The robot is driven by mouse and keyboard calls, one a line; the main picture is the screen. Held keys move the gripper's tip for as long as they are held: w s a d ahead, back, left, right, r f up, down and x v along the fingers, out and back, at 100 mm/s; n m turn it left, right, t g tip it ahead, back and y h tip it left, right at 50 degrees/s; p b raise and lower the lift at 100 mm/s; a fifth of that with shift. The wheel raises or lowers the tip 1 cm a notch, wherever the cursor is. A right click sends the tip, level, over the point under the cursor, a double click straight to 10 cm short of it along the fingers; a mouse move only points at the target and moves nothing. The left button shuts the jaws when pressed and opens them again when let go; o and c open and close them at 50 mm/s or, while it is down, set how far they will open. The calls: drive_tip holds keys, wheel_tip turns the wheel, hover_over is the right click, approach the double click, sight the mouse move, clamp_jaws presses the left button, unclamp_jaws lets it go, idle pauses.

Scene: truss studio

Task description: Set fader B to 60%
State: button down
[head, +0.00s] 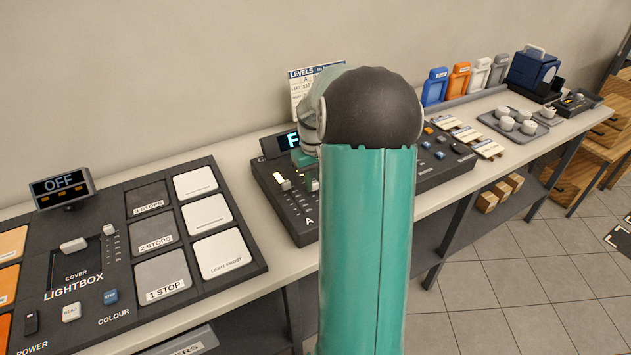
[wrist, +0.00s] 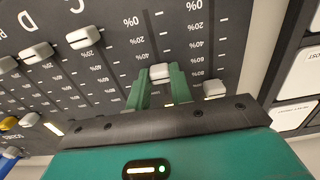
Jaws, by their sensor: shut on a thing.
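The fader desk (head: 293,208) stands left of my arm in the head view, with a letter A at its front edge. In the wrist view its panel appears upside down, with percent scales beside the slots. My gripper (wrist: 160,90) has a green finger on each side of a pale fader cap (wrist: 160,72) and is shut on it. The cap sits well down its slot, roughly level with the 60% mark of the scale to its right. Its letter is not clearly readable. Another cap (wrist: 215,88) is just right. In the head view my arm hides most of the gripper.
Other fader caps (wrist: 82,38) sit left of my gripper in the wrist view. A lightbox panel (head: 75,240) lies left of the desk in the head view. A lit display (head: 280,143) and a LEVELS card (head: 303,90) stand behind, and a tray of cups (head: 512,124) is farther right.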

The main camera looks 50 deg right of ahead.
sight(314, 183)
drive_tip(key=c, duration=1.2)
unclamp_jaws()
drive_tip(key=shift+c, duration=0.2)
wheel_tip(314, 183, up, 14)
